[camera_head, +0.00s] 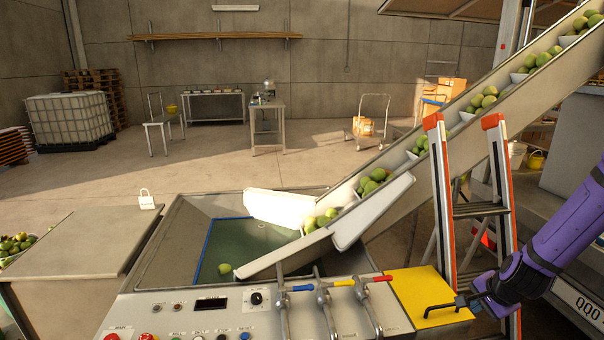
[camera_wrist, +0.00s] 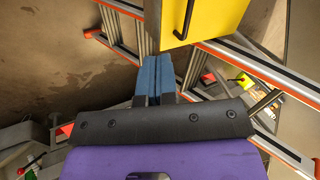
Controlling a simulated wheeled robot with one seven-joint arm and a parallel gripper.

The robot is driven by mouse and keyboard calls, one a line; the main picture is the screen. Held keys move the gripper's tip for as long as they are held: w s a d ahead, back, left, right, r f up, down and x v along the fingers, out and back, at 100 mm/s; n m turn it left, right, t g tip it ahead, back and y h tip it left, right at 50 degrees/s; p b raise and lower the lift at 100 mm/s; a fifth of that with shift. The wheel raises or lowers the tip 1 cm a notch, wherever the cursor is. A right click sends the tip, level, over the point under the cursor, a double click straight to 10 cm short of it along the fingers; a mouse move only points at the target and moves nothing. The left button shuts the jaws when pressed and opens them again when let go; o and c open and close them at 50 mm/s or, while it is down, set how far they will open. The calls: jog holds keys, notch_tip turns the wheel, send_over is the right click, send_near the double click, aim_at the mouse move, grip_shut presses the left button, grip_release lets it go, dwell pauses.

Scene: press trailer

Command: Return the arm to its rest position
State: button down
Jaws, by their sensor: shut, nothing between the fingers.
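My purple arm comes in from the right in the camera_head view, with my gripper (camera_head: 464,300) at its end beside the yellow panel (camera_head: 425,287) of the press console. The panel's black handle (camera_head: 430,309) is near the fingertips. In the camera_wrist view my gripper (camera_wrist: 166,60) shows two blue fingers pressed together, with nothing between them. The yellow panel (camera_wrist: 215,14) and its black handle (camera_wrist: 185,20) lie just beyond the fingertips. I cannot tell how wide the gap is.
An orange ladder (camera_head: 440,180) stands close behind my gripper. The conveyor (camera_head: 400,160) carries green fruit down to the hopper (camera_head: 170,245). Console levers (camera_head: 325,300) with coloured grips are left of the yellow panel. A vehicle with a number plate (camera_head: 580,302) is at right.

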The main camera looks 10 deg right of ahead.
jog(key=s+a+r+n, duration=0.1)
jog(key=a+r+n, duration=0.25)
jog(key=r, duration=0.35)
jog(key=s+a+r+n+g+h, duration=0.15)
jog(key=a+r, duration=0.25)
jog(key=r, duration=0.4)
jog(key=s+a+r+n+t, duration=0.1)
jog(key=a+r+n, duration=0.25)
jog(key=r, duration=0.35)
jog(key=s+a+r+n, duration=0.3)
jog(key=s+a+r, duration=0.1)
jog(key=s+r, duration=0.3)
jog(key=s+a+r+n+y, duration=0.1)
jog(key=s+a+r+n, duration=0.2)
jog(key=s+r, duration=0.4)
jog(key=shift+s+a, duration=0.55)
jog(key=shift+s, duration=0.65)
jog(key=shift+r+n, duration=0.1)
jog(key=shift+n, duration=0.15)
